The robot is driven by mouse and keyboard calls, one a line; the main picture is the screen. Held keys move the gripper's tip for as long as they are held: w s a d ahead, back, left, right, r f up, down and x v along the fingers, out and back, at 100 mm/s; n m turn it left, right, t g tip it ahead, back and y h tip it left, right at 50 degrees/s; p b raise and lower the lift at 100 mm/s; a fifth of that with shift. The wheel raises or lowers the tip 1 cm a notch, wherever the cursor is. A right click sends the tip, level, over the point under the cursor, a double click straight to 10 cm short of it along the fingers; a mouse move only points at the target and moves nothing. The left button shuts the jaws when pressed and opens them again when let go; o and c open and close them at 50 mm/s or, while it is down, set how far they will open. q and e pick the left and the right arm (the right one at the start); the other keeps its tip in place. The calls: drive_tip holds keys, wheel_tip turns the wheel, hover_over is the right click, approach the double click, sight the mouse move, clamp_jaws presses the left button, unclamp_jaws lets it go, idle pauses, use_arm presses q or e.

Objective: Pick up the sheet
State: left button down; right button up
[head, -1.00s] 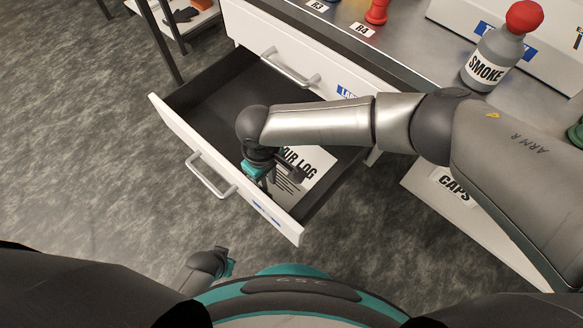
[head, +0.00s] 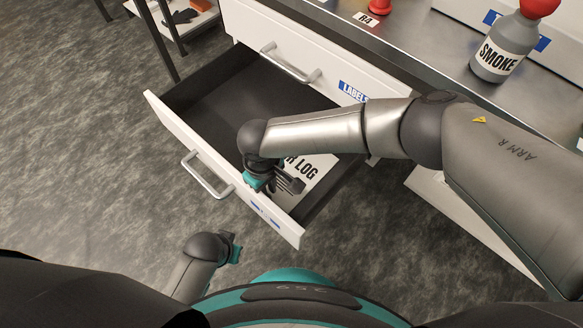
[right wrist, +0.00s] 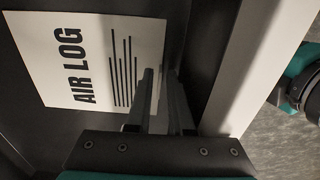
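The sheet (head: 320,168) is white with the printed words AIR LOG and lies in the open drawer, partly hidden by my right arm and gripper in the head view. In the right wrist view the sheet (right wrist: 100,60) lies flat on the dark drawer floor. My right gripper (head: 295,185) is inside the drawer near its front wall. Its two fingers (right wrist: 160,78) are empty with a narrow gap between them, beside the sheet's lined edge; whether they touch it I cannot tell. My left gripper (head: 235,250) is low, outside the drawer; its fingers are unclear.
The open drawer (head: 205,112) has a white front with a metal handle (head: 207,175). A closed drawer labelled LABELS (head: 330,85) is above it. A grey SMOKE bottle (head: 497,50) and a red object (head: 377,6) stand on the bench top. Open floor lies left of the drawer.

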drive_tip(key=shift+c, duration=0.2)
clamp_jaws()
idle(0.6)
